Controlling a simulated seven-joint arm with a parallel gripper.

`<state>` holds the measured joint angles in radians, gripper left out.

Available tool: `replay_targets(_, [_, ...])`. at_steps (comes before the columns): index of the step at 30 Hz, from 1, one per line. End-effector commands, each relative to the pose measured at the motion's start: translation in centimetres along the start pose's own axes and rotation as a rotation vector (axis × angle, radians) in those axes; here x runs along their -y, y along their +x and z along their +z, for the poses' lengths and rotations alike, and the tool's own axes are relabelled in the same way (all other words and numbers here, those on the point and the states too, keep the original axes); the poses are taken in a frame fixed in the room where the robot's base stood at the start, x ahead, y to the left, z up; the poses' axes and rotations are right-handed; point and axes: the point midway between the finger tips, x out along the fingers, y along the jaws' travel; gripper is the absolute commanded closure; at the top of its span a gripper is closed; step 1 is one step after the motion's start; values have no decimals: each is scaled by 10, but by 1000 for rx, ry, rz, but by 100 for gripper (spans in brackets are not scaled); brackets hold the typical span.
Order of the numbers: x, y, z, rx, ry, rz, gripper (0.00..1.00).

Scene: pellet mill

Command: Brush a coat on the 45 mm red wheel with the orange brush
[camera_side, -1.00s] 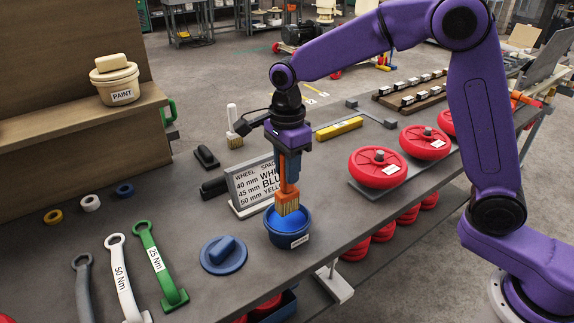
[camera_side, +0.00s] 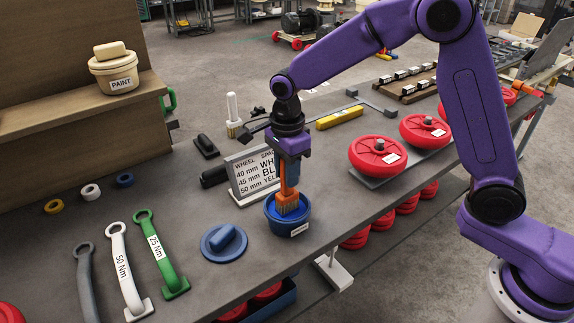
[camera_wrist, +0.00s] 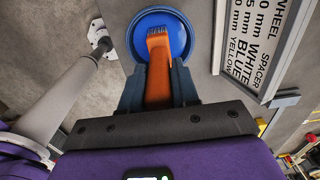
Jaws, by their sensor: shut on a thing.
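My gripper (camera_side: 289,160) is shut on the handle of the orange brush (camera_side: 288,190) and holds it upright, bristles down, over the blue pot (camera_side: 271,216). The bristles reach inside the pot's rim; their tips are hidden. In the wrist view, the orange handle (camera_wrist: 158,65) runs between the fingers into the round blue pot (camera_wrist: 135,28). Red wheels stand at the right of the bench: a front one (camera_side: 367,153) and one behind it (camera_side: 425,129), both on a grey plate. Their white labels are too small to read.
A blue lid (camera_side: 223,243) lies left of the pot. A sign (camera_side: 254,174) listing wheel sizes and spacer colours stands close behind. Green (camera_side: 163,255) and white (camera_side: 123,270) wrenches lie left.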

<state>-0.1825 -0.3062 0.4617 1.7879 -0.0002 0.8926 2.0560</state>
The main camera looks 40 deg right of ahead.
Motion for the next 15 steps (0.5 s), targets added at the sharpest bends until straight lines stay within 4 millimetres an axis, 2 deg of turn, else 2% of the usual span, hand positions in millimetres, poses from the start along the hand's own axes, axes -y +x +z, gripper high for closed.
replay_targets(15, [0, 22, 0, 0, 0, 1, 100])
